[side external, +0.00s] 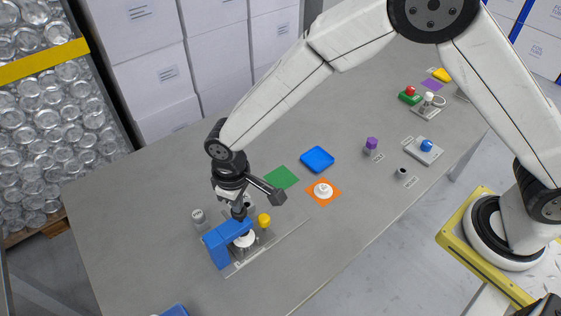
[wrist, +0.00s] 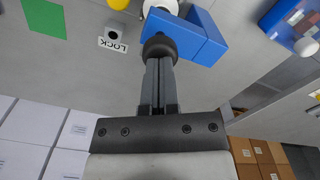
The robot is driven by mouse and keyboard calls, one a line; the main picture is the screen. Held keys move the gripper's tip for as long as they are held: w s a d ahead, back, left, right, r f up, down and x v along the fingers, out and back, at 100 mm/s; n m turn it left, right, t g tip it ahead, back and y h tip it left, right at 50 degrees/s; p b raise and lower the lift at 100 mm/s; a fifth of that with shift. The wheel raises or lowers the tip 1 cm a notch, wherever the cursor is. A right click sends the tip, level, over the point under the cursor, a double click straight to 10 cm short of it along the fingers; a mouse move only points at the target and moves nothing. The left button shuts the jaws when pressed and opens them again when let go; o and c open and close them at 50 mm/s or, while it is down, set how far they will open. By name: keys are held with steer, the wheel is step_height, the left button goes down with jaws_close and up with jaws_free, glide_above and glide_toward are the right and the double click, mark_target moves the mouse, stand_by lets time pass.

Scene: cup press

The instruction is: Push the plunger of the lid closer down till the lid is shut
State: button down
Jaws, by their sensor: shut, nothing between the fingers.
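The blue lid closer (side external: 218,246) stands on the grey table at the lower left of the side view. It also shows at the top of the wrist view (wrist: 205,38). A white cup or lid (side external: 244,240) sits under its arm; whether the lid is shut cannot be told. A dark round plunger knob (wrist: 160,46) is on top of the closer. My gripper (side external: 239,208) points down with its fingers shut and empty. Its tips (wrist: 159,62) are right over the knob and seem to touch it; the exact contact is hidden.
A yellow knob (side external: 264,220) and a grey cylinder (side external: 198,216) stand close beside the closer. A green mat (side external: 281,177), a blue tray (side external: 317,159) and an orange mat (side external: 334,195) lie farther right. The table left of the closer is clear.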

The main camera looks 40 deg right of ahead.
steer(key=shift+f, duration=0.75)
steer(key=shift+r, duration=0.15)
stand_by(0.3)
steer(key=shift+r, duration=1.6)
steer(key=shift+r, duration=2.5)
steer(key=s+d+r+m+t, duration=0.1)
steer(key=d+m, duration=0.1)
steer(key=d, duration=0.6)
steer(key=s+d+r+m, duration=0.1)
steer(key=d+r, duration=0.1)
steer(key=d, duration=0.7)
steer(key=s+d+m+t, duration=0.1)
steer(key=s+d+m, duration=0.2)
steer(key=s+d, duration=0.6)
steer(key=shift+d+f+t, duration=0.15)
steer(key=shift+d+t, duration=0.15)
steer(key=shift+d, duration=0.7)
